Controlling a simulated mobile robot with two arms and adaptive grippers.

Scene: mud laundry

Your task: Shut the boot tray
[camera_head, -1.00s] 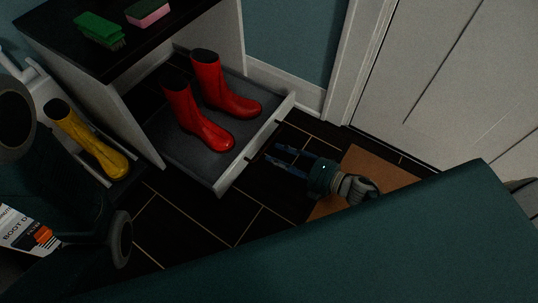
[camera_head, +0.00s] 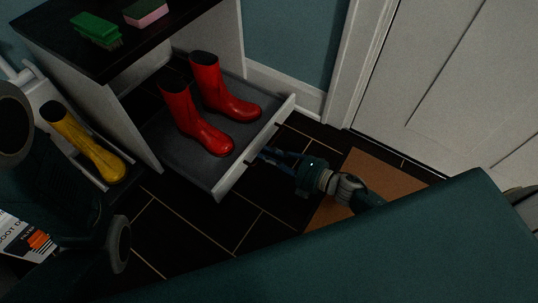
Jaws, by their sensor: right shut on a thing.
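The boot tray (camera_head: 185,165) is a grey-floored drawer with a pale front, pulled out of the bench. A pair of red boots (camera_head: 199,128) stands upright on it. A dark handle (camera_head: 262,145) runs along the outer side of the tray's front. My right gripper (camera_head: 262,155) reaches in from the right and is shut on the handle; its fingertips are dark and hard to make out against the floor. My left arm shows at the left edge, but its gripper is not in view.
The bench top (camera_head: 82,35) holds a green brush (camera_head: 95,30) and a pink-and-green sponge (camera_head: 146,12). A yellow boot (camera_head: 90,148) stands left of the bench. A brown mat (camera_head: 362,180) lies on the dark tiled floor, near a white door (camera_head: 460,75).

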